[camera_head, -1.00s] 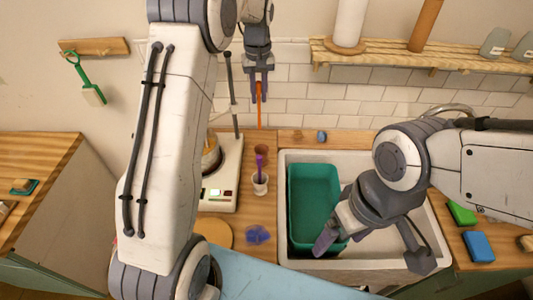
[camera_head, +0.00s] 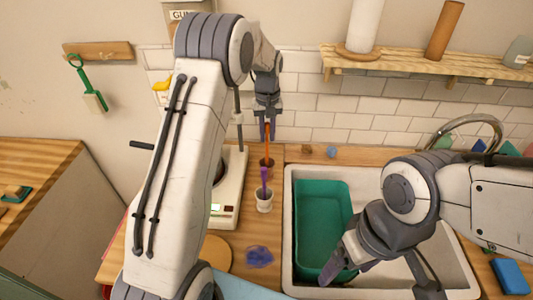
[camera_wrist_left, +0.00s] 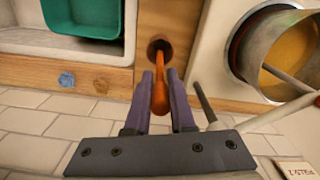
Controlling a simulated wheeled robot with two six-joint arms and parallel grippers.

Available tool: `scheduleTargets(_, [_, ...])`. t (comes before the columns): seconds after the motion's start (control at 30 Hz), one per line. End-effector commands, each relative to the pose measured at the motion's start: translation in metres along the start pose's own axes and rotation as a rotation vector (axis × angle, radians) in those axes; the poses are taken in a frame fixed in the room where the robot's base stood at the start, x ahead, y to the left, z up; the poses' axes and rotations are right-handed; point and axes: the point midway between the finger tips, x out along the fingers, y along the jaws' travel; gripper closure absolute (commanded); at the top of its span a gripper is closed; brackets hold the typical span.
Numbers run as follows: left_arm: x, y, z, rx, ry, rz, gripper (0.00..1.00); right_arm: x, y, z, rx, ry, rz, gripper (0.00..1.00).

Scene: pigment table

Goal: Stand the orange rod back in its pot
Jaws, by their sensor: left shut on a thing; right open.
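My left gripper (camera_head: 267,130) is shut on the orange rod (camera_head: 267,143), which hangs upright below the fingers. The rod's lower end is at the mouth of a small brown pot (camera_head: 267,163) behind the white pot. In the left wrist view the orange rod (camera_wrist_left: 160,62) runs from between the fingers to the dark opening of the brown pot (camera_wrist_left: 153,44). How deep its tip sits cannot be told. My right gripper (camera_head: 343,262) is open and empty, over the front of the green tub.
A white pot (camera_head: 264,203) with a purple rod (camera_head: 264,182) stands just in front. A white hot-plate device (camera_head: 230,190) is close on the left. The sink (camera_head: 375,182) holding the green tub (camera_head: 322,210) is on the right. A tiled wall (camera_head: 310,105) is behind.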

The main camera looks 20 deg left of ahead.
Motion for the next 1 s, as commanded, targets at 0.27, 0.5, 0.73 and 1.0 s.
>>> scheduleTargets(0.27, [0.031, -0.001, 0.001, 0.000, -0.003, -0.002, 1.00, -0.013, -0.001, -0.001, 0.000, 0.000, 0.000, 0.15])
scheduleTargets(0.5, [0.054, -0.001, 0.000, -0.001, 0.000, 0.000, 1.00, -0.018, -0.001, -0.001, -0.001, 0.000, 0.000, 0.15])
scheduleTargets(0.73, [0.055, -0.001, 0.000, -0.001, 0.000, 0.000, 1.00, -0.017, -0.001, -0.001, -0.001, 0.000, 0.000, 0.15])
scheduleTargets(1.0, [0.057, -0.001, 0.000, -0.001, 0.000, 0.000, 0.48, -0.016, -0.001, -0.001, -0.001, 0.000, 0.000, 0.15])
